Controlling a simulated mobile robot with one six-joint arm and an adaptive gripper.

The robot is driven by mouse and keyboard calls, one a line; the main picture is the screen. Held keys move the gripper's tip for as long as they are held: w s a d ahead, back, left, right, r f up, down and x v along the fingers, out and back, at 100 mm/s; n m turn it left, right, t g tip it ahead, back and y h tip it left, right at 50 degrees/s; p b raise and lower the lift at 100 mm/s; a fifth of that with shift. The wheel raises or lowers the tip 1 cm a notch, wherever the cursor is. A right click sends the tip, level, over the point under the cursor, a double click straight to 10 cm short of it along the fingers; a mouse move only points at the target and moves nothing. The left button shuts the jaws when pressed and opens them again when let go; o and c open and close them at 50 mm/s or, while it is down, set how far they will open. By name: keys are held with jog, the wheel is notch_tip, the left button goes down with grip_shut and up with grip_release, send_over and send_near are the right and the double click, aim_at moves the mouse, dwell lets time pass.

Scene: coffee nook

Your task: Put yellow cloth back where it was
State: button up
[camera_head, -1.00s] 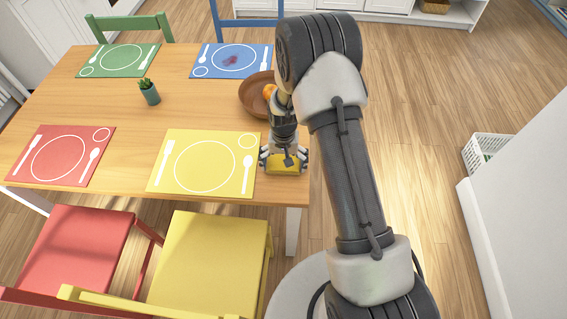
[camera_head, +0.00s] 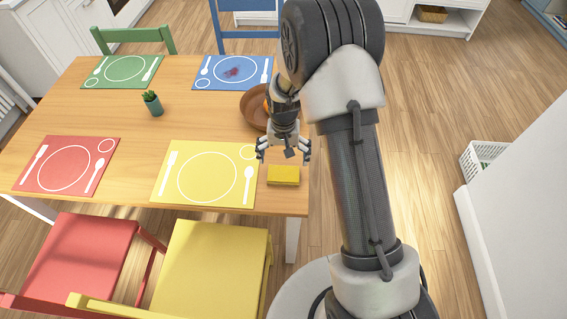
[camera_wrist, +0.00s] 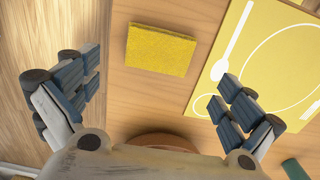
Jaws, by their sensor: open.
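The yellow cloth (camera_head: 284,175), a folded rectangular block, lies flat on the wooden table near its right front corner, just right of the yellow placemat (camera_head: 205,178). In the wrist view the cloth (camera_wrist: 161,48) lies on bare wood, apart from the placemat (camera_wrist: 275,62). My gripper (camera_head: 284,150) is open and empty, above and a little behind the cloth. The wrist view shows the gripper fingers (camera_wrist: 158,95) spread wide, with nothing between them and the cloth farther out ahead of them.
Red (camera_head: 68,165), green (camera_head: 125,70) and blue (camera_head: 233,72) placemats lie on the table; the blue one has a dark red stain. A small potted plant (camera_head: 153,104) stands mid-table. Chairs surround the table.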

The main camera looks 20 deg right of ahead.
jog(key=s+r+n+t, duration=0.1)
jog(key=s+r, duration=0.3)
jog(key=r, duration=0.7)
jog(key=s+r+t, duration=0.1)
jog(key=s+r, duration=0.3)
jog(key=r, duration=0.7)
jog(key=s+r+n+t, duration=0.1)
jog(key=s+r, duration=0.3)
jog(key=s, duration=0.5)
jog(key=s+r+n+t, duration=0.1)
jog(key=s+r, duration=0.4)
jog(key=s, duration=0.5)
jog(key=shift+d+n+t, duration=0.15)
jog(key=shift+n+t, duration=0.15)
jog(key=shift+s+r, duration=0.1)
jog(key=shift+r, duration=0.05)
